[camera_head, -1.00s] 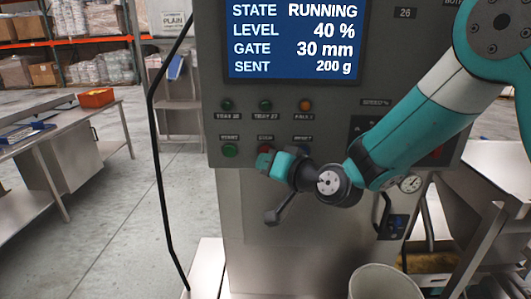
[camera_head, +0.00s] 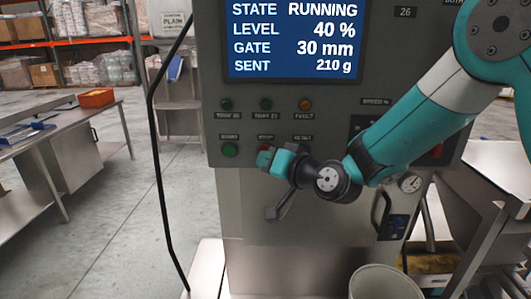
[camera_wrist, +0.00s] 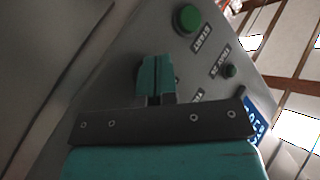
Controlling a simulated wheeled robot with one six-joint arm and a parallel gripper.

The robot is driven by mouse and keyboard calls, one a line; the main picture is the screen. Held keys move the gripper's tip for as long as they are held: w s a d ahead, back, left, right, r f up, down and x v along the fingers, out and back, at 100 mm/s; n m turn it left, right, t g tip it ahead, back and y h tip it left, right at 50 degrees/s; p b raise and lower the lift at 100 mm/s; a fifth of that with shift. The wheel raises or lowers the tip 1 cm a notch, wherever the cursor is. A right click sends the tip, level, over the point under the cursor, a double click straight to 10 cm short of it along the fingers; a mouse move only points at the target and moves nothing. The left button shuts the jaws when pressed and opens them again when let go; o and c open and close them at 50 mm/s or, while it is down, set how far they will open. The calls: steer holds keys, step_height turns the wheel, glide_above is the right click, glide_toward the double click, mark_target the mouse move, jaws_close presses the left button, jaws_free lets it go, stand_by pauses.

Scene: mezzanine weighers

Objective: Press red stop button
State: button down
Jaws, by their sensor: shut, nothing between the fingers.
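The control panel (camera_head: 340,130) is an upright grey face with a blue screen (camera_head: 296,40) reading RUNNING, level 40 %, gate 30 mm, sent 210 g. The green start button (camera_head: 230,150) is at its lower left and also shows in the wrist view (camera_wrist: 187,18). In the wrist view the shut fingers (camera_wrist: 158,72) point at the panel. I cannot tell whether they touch the button.

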steer(key=shift+w, duration=0.4)
stand_by(0.5)
steer(key=shift+s, duration=0.1)
steer(key=shift+s+b, duration=0.45)
steer(key=shift+s, duration=0.3)
steer(key=shift+s, duration=0.1)
steer(key=shift+s+a+b, duration=0.1)
steer(key=shift+s+b, duration=0.35)
steer(key=shift+s, duration=1.95)
